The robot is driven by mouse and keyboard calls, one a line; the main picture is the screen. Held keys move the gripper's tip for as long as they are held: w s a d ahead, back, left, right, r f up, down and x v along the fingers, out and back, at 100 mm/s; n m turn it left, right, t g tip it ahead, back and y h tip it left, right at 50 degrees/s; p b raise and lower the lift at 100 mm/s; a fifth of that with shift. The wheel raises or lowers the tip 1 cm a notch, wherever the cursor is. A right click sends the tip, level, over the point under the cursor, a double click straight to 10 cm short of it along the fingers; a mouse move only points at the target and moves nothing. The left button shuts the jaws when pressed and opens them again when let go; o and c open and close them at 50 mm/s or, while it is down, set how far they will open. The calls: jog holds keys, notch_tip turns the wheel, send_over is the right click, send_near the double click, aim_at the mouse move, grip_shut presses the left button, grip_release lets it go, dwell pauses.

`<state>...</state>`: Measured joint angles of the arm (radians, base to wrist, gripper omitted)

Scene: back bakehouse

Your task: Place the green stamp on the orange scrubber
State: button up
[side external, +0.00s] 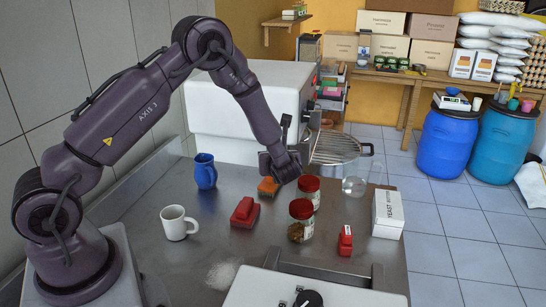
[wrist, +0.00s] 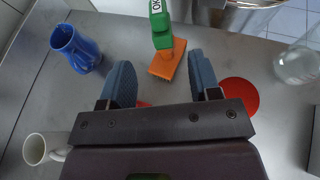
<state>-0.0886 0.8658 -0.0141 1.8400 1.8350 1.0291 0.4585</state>
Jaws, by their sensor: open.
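The orange scrubber (wrist: 165,66) lies on the steel table ahead of my gripper in the wrist view. It also shows in the side view (side external: 267,187), partly hidden by my gripper. The green stamp (wrist: 161,27), with a white label, shows at the top of the wrist view. Its near end overlaps the scrubber's far edge, and whether it rests on the scrubber is not clear. In the side view I cannot make the stamp out. My gripper (wrist: 160,62) is open with nothing between its fingers, over the table near the scrubber.
A blue jug (wrist: 77,50) and a white mug (side external: 177,224) stand to the left. Red-lidded jars (side external: 301,222), a glass jug (side external: 354,184), a white box (side external: 388,214) and a red labelled item (side external: 345,241) are to the right.

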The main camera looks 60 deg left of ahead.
jog(key=s+d+r+n+g+h, duration=0.2)
jog(key=s+d+r+n, duration=0.1)
jog(key=s+r+n, duration=0.4)
jog(key=s+d+r+n+g+h, duration=0.2)
jog(key=s+r+n, duration=0.4)
jog(key=r, duration=0.3)
jog(key=s+d+r+n+t+h, duration=0.4)
jog(key=s+d+n+h, duration=0.4)
jog(key=s+d, duration=0.4)
jog(key=shift+s+d+r+n+h, duration=0.3)
jog(key=shift+s+d+r+n, duration=0.1)
jog(key=shift+s+r+n, duration=0.25)
